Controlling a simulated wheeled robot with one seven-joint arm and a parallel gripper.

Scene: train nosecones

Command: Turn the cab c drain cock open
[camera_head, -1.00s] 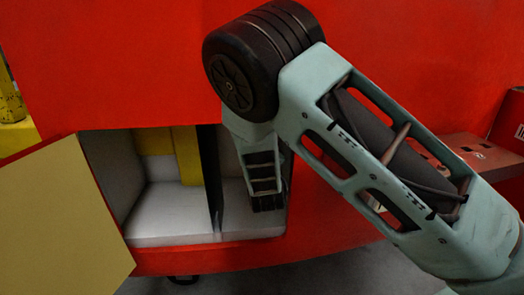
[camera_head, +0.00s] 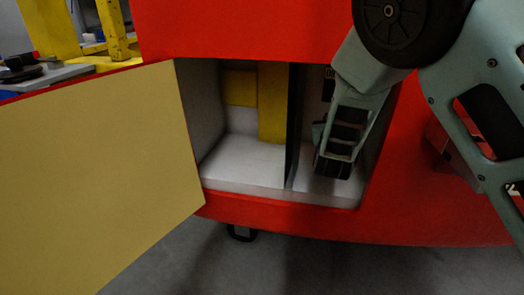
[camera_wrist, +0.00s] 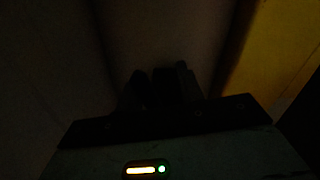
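I cannot make out the cab c drain cock in either view. My gripper (camera_wrist: 161,86) is inside the right-hand compartment of an open locker (camera_head: 283,198) in the red nose. In the head view my own wrist covers the gripper's tips and much of that compartment. The wrist view is very dark. Two dark finger shapes show close together there, with a dark patch between them. I cannot tell whether they hold anything.
A dark upright divider (camera_head: 294,125) splits the locker. The left compartment holds a yellow block (camera_head: 271,103) above a bare white floor. A cream door (camera_head: 95,180) stands open at the left. A yellow frame (camera_head: 112,30) is at the upper left.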

